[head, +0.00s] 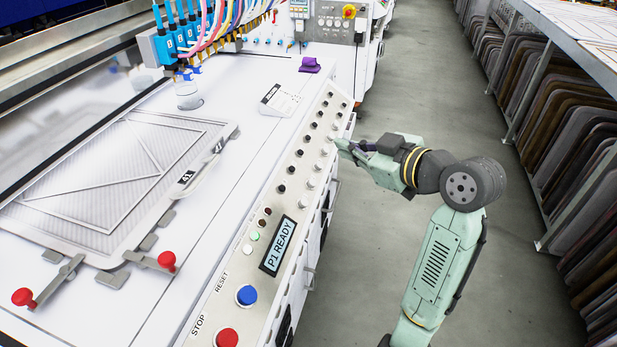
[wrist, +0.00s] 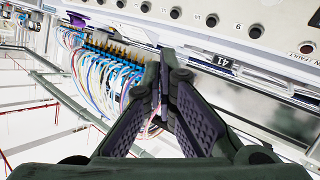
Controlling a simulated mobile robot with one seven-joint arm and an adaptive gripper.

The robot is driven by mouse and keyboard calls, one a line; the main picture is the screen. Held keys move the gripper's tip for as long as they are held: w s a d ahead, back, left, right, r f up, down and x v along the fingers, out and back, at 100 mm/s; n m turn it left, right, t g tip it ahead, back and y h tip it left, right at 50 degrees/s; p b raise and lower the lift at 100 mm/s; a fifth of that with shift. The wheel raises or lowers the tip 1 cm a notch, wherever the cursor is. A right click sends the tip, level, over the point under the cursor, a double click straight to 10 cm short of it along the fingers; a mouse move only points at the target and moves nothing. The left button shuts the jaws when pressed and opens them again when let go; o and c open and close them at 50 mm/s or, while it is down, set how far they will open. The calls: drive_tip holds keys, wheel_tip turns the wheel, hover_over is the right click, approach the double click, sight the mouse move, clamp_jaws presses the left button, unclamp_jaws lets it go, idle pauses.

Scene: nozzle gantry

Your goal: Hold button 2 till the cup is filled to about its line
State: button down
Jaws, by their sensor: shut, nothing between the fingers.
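A small clear cup (head: 187,96) stands on the white machine top below the row of blue nozzles (head: 172,42). Its line and fill level are too small to tell. The sloping control panel (head: 262,207) carries rows of dark and pale buttons (head: 310,154); I cannot read which is button 2. The display (head: 279,246) reads "P1 READY". My gripper (head: 344,144) is shut and empty, just right of the panel's edge near its far half. In the wrist view, my gripper (wrist: 168,58) has its fingertips together, below a row of dark buttons (wrist: 175,13), with no clear contact.
A framed screen (head: 120,175) lies on the machine top, with red-knobbed clamps (head: 166,260) at its near end. A blue button (head: 247,295) and red stop button (head: 227,338) are at the panel's near end. A purple item (head: 310,65) lies behind. The grey aisle floor (head: 420,85) is clear.

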drive_tip(key=b, duration=0.5)
hover_over(312, 183)
drive_tip(key=d, duration=0.3)
wheel_tip(312, 183, down, 6)
drive_tip(key=shift+s+a+f, duration=0.35)
drive_tip(key=shift+f, duration=0.25)
drive_tip(key=shift+b, duration=0.3)
drive_tip(key=shift+a+f, duration=0.25)
drive_tip(key=shift+f, duration=0.1)
drive_tip(key=shift+w+a+f+b, duration=0.1)
drive_tip(key=shift+a+f+b, duration=0.2)
drive_tip(key=shift+f+b, duration=0.25)
idle(4.8)
